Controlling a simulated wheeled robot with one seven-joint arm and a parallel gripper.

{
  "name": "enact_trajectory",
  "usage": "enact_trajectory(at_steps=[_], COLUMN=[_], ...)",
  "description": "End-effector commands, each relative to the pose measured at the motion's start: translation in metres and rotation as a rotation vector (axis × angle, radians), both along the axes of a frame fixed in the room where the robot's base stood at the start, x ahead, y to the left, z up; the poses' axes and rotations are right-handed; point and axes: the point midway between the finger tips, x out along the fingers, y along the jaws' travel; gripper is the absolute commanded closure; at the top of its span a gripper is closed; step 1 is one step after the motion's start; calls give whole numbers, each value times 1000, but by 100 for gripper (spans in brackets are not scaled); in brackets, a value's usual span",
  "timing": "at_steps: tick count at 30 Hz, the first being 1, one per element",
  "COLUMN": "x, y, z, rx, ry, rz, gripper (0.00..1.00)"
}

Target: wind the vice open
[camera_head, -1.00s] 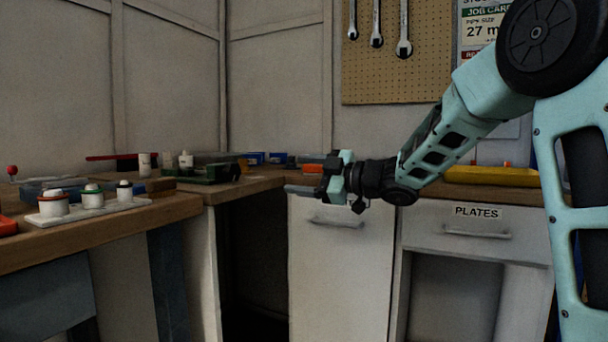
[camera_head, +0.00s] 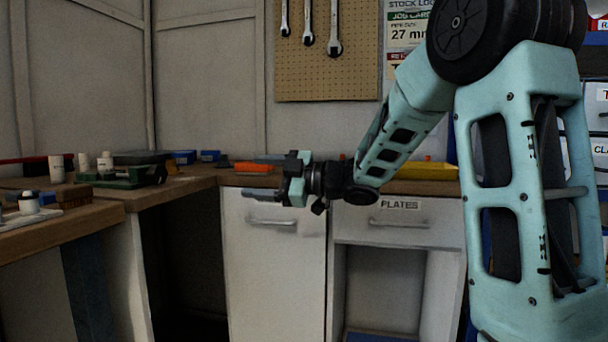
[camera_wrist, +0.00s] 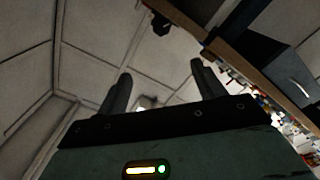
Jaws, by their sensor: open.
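A low dark green metal item (camera_head: 125,176), which looks like the vice, sits on the wooden bench near the corner at the left. It is small and its jaws and handle cannot be made out. My gripper (camera_head: 262,178) is well to the right of it, in front of the back bench, pointing left with clear air between them. In the wrist view, the two dark fingers (camera_wrist: 161,70) stand apart with nothing between them. That view shows mostly wall panels and no clear sight of the vice.
A wooden bench (camera_head: 60,236) runs along the left, with white pots (camera_head: 57,168) on it. An orange item (camera_head: 253,167) lies behind my gripper and a yellow case (camera_head: 421,171) is further right. A white cupboard (camera_head: 272,270) and the PLATES drawer (camera_head: 399,222) stand below.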

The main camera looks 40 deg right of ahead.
Motion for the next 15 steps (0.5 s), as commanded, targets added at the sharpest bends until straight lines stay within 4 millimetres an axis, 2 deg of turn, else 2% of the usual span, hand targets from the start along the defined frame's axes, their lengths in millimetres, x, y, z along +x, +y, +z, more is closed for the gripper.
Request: enact_trajectory(at_steps=[1, 9, 15], x=[-10, -59, -81], y=[-9, -44, -60], z=[3, 1, 0], rx=[0, 2, 0], ry=[1, 1, -1], rz=[-6, -4, -2], gripper=[31, 31, 31])
